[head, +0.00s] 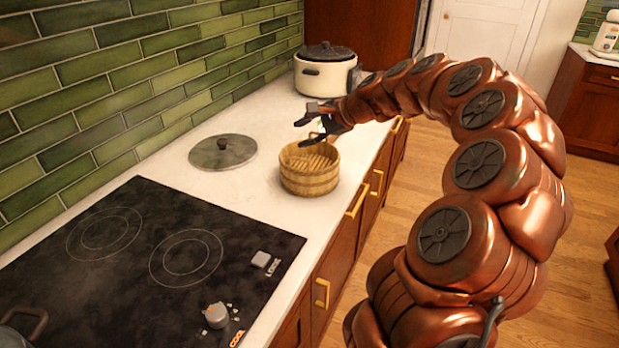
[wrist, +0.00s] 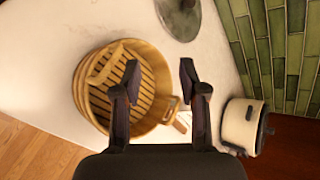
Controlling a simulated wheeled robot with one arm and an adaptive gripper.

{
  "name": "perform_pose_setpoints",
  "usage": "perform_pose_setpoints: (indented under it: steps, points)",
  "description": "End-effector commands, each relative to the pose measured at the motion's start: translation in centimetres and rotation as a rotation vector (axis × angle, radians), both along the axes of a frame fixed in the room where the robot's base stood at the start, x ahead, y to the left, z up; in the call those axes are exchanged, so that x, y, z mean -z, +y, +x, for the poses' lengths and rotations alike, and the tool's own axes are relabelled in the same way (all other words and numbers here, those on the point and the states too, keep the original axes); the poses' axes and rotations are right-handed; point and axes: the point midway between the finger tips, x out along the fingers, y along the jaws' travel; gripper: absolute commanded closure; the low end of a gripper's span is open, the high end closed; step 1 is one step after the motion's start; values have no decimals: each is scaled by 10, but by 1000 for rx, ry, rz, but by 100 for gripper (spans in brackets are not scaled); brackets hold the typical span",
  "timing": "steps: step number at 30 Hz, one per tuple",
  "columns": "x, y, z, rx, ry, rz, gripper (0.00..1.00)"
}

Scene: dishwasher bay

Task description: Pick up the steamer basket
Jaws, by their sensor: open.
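The steamer basket (head: 309,176) is a round, light wooden tub with a slatted floor, standing upright on the white counter right of the cooktop. My gripper (head: 304,130) is open and empty, just above and behind the basket's far rim in the head view. In the wrist view the basket (wrist: 88,92) lies left of centre. There my gripper (wrist: 160,72) has its left finger over the basket's inside and its right finger outside the rim. A small wooden lug on the basket's rim shows between the fingers. I cannot tell the exact height of the fingertips above the rim.
A flat round lid (head: 210,154) with a dark knob lies left of the basket. A cream pot with a dark lid (head: 325,72) stands farther back. The black cooktop (head: 150,250) is in front, the green tile wall (head: 120,85) on the left. Counter (head: 262,118) behind the basket is clear.

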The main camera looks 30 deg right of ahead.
Motion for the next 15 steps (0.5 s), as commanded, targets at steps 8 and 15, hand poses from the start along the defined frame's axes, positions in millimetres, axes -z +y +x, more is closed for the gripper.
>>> perform_pose_setpoints:
  steps: [8,15]
  points:
    - [15,-96,3,249,-31,130,58]
    - [26,-98,18,266,-29,143,58]
